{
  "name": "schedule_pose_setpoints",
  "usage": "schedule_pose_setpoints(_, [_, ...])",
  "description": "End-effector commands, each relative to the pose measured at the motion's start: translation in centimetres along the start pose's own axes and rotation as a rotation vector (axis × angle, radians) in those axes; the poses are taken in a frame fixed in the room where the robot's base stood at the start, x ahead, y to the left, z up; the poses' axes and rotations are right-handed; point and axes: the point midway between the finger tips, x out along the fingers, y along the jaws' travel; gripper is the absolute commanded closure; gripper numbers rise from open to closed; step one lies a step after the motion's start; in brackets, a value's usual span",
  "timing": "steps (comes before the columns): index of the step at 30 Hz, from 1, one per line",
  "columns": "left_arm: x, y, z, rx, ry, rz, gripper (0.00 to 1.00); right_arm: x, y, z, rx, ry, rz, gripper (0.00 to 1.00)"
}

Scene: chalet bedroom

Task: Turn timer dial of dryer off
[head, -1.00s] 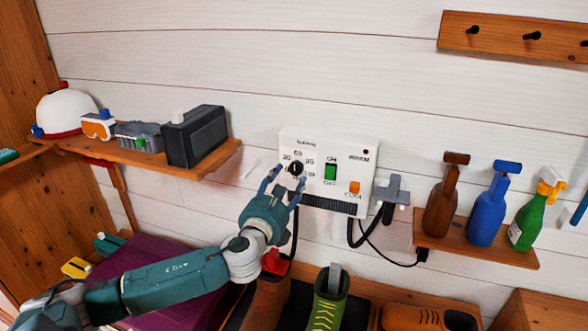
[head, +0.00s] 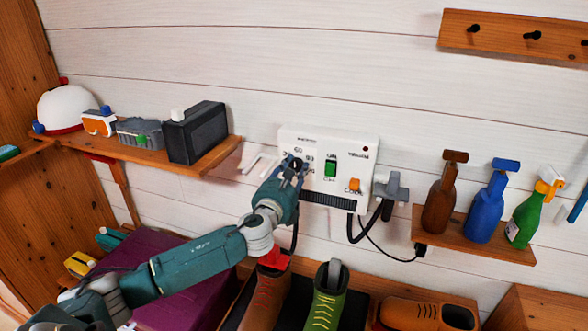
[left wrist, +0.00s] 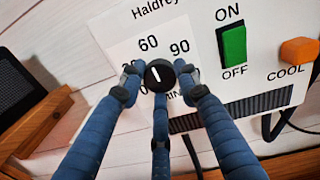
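The dryer (head: 326,150) is a white wall box with a green ON/OFF switch (head: 330,169) and an orange COOL button (head: 355,186). Its timer dial (left wrist: 159,75) is a round black knob; its white mark points up and slightly left, near the 60. My left gripper (head: 292,168) is at the dial. In the left wrist view its blue fingers (left wrist: 157,84) stand close around the dial at left, right and below, with the tips seeming to touch it. The fingers hide part of the scale's lower marks. My right gripper is not in view.
A nozzle on a holder (head: 392,188) hangs by a black hose right of the box. A left shelf (head: 160,155) holds a helmet, goggles and a dark box (head: 197,133). Boots (head: 326,303) stand below. Several spray bottles (head: 488,205) stand on the right shelf.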

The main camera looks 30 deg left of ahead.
Motion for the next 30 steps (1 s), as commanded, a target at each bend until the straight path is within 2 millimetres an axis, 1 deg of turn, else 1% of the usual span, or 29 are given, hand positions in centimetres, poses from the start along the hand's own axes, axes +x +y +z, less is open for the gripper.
schedule_pose_setpoints(8, [0.04,0.02,0.28,-0.011,-0.004,0.000,0.94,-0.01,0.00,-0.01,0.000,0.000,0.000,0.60])
schedule_pose_setpoints(14, [0.04,0.05,0.32,-0.077,-0.002,0.001,0.94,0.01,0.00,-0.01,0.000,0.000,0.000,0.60])
schedule_pose_setpoints(20, [0.06,0.09,0.39,-0.219,0.002,0.002,0.94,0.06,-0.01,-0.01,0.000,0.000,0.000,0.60])
schedule_pose_setpoints(30, [0.08,0.20,0.53,-0.539,0.013,0.003,0.94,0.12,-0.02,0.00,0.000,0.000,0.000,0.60])
